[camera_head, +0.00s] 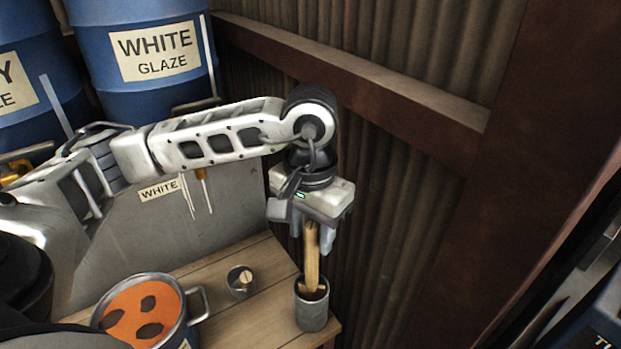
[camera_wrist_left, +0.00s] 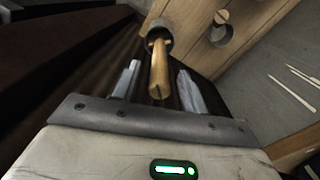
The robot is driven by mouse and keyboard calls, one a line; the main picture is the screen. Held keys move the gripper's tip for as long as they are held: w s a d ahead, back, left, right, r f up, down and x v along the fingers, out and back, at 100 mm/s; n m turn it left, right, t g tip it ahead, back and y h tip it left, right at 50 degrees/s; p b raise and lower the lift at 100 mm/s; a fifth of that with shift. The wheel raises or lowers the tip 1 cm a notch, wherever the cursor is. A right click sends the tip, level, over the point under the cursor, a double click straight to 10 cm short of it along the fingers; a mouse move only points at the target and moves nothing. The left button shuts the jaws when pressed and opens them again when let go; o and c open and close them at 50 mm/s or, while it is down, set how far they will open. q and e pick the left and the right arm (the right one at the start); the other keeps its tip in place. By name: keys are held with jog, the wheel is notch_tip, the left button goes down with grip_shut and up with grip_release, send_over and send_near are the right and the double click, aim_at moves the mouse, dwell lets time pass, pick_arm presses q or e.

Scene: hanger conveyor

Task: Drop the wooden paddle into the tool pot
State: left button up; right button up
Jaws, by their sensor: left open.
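The wooden paddle (camera_head: 312,268) stands nearly upright with its lower end inside the grey tool pot (camera_head: 312,316), at the right end of the wooden table. My left gripper (camera_head: 311,245) is above the pot, pointing down, with its fingers on either side of the paddle's upper part. The fingers are open. In the left wrist view the paddle (camera_wrist_left: 159,70) lies between the two spread fingers, with visible gaps at both sides, and runs into the pot (camera_wrist_left: 154,27). The paddle's lower end is hidden in the pot. My right gripper is not in view.
A small metal cup (camera_head: 238,288) stands on the wooden table (camera_head: 262,260), left of the pot. A larger pot with an orange, holed top (camera_head: 140,312) is at the front left. Blue barrels (camera_head: 165,95) stand behind. A corrugated wall (camera_head: 385,200) rises close behind the pot.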

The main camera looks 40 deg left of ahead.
pick_arm(q)
notch_tip(320, 180, up, 6)
jog(key=shift+w+r+b, duration=0.1)
jog(key=shift+r+b, duration=0.15)
jog(key=shift+b, duration=0.5)
notch_tip(320, 180, up, 6)
jog(key=shift+f+p, duration=0.2)
jog(key=shift+p, duration=0.2)
